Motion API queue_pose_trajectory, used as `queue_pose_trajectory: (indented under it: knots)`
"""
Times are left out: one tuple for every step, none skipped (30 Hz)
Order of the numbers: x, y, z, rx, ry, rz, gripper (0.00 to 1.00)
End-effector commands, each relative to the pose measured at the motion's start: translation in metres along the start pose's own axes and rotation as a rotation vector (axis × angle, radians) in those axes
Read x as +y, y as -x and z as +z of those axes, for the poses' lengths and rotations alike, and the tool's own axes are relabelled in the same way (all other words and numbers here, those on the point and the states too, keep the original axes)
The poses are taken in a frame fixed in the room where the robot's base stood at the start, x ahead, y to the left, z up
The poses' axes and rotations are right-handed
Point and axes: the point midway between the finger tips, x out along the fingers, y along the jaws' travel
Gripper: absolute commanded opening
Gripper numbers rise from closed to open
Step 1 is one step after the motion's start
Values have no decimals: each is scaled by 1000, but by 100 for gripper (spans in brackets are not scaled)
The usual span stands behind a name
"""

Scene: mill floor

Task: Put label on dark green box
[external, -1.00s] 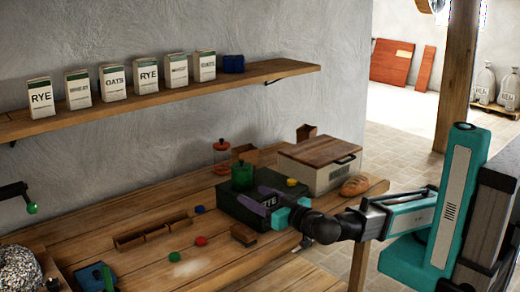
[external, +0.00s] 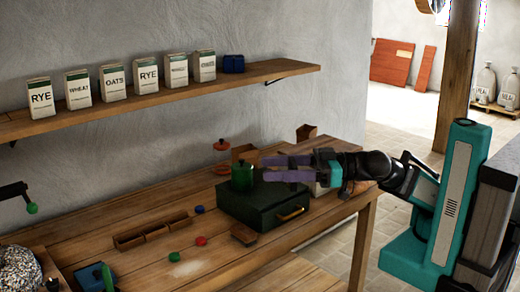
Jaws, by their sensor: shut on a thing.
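The dark green box (external: 262,208) sits on the workbench with its lid down and a brass handle on its front. A green canister (external: 243,178) stands on its lid. My gripper (external: 264,169) is above the box's right part, apart from it, with its purple fingers pointing left. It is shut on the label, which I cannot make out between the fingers. No lettering shows on the box's front.
A pale bread bin stands behind my gripper, mostly hidden. A divided wooden tray (external: 152,232), a wooden block (external: 243,234), and red (external: 201,241) and green (external: 174,257) knobs lie on the bench. Labelled packets (external: 114,80) line the shelf above.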

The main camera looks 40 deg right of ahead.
Motion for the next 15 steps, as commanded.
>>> queue_pose_trajectory:
  knots:
    - [-4,3,-7,2,-3,-30,31]
    - [-8,6,-12,4,-3,-50,31]
    - [-12,7,-15,2,-2,-73,31]
    - [-14,9,-18,1,-3,-89,31]
    - [-17,10,-21,2,-2,-107,31]
    - [-21,13,-26,4,-2,-131,31]
    - [-24,14,-28,3,-2,-147,31]
    - [-27,16,-31,2,-3,-163,31]
    - [-30,18,-34,1,-2,-184,31]
    - [-33,20,-38,3,-2,-200,31]
    - [-36,21,-41,4,-3,-216,31]
    - [-39,23,-44,3,-3,-236,31]
    - [-42,24,-46,2,-1,-251,31]
    - [-44,26,-49,2,-2,-267,31]
    - [-48,28,-52,2,-2,-287,31]
